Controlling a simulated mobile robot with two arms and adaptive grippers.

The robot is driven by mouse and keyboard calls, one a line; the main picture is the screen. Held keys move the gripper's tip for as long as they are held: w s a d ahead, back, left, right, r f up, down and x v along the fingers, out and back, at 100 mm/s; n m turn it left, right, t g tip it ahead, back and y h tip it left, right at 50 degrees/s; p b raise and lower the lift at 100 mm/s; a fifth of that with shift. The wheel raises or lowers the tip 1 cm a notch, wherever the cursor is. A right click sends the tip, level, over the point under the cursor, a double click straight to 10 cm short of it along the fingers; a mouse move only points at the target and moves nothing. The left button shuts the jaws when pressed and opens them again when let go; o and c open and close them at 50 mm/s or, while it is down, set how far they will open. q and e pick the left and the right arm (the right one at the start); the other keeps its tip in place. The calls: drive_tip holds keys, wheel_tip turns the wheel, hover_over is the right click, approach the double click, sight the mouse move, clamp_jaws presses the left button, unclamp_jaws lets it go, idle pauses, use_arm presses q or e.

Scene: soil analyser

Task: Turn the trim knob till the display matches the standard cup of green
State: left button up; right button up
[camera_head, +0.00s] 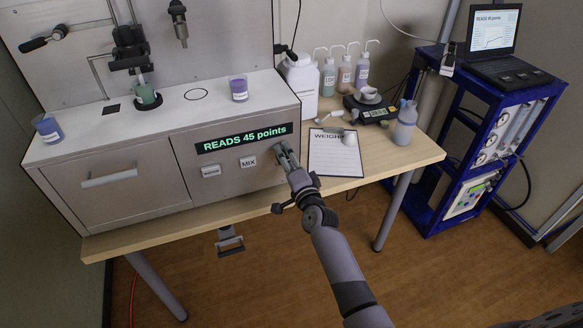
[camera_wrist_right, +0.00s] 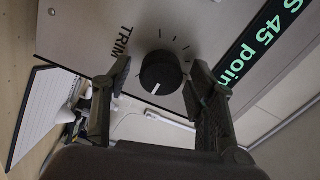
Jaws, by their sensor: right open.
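The black trim knob (camera_wrist_right: 161,73) sits on the analyser's front panel, beside the printed word TRIM, its white pointer line toward the bottom of the wrist view. My right gripper (camera_head: 285,153) is at the panel, right of the display, and hides the knob in the head view. In the wrist view my right gripper (camera_wrist_right: 158,78) is open, a finger on each side of the knob, with gaps visible. The display (camera_head: 244,138) reads "READS 45 points" in green. A cup with green contents (camera_head: 146,97) stands under the stirrer; its label is unreadable. My left gripper is out of view.
A purple cup (camera_head: 239,88) and a blue-purple cup (camera_head: 47,128) stand on the analyser top. A MIX button (camera_head: 248,162) is left of my gripper. A written sheet (camera_head: 335,155), bottle (camera_head: 404,124) and scale (camera_head: 370,110) are to the right. The laptop (camera_head: 490,45) also shows 45 points.

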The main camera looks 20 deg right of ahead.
drive_tip(key=s, duration=1.1)
drive_tip(key=shift+s+d, duration=0.2)
drive_tip(key=shift+s, duration=0.15)
drive_tip(key=shift+f, duration=0.1)
drive_tip(key=s+a+f+n+g, duration=0.1)
drive_tip(key=s+f+n+g, duration=0.35)
drive_tip(key=f, duration=0.75)
drive_tip(key=s+a+f+n+g+y, duration=0.1)
drive_tip(key=s+f+n+g, duration=0.1)
drive_tip(key=s+f, duration=0.75)
drive_tip(key=s+a+f+n+g, duration=0.1)
drive_tip(key=s+f+n+g, duration=0.2)
drive_tip(key=f, duration=1.2)
drive_tip(key=s+d+f+n+g, duration=0.2)
drive_tip(key=s+f, duration=0.3)
drive_tip(key=s, duration=0.5)
drive_tip(key=s+d+f+n+g+h, duration=0.1)
drive_tip(key=s+f, duration=0.4)
drive_tip(key=s, duration=0.6)
drive_tip(key=s+d+f+n+g, duration=0.2)
drive_tip(key=s+f+n+g, duration=0.2)
drive_tip(key=s, duration=0.7)
drive_tip(key=shift+d+f+n+h, duration=0.3)
drive_tip(key=shift+d+f+n, duration=0.1)
drive_tip(key=shift+f, duration=0.35)
drive_tip(key=shift+g, duration=0.25)
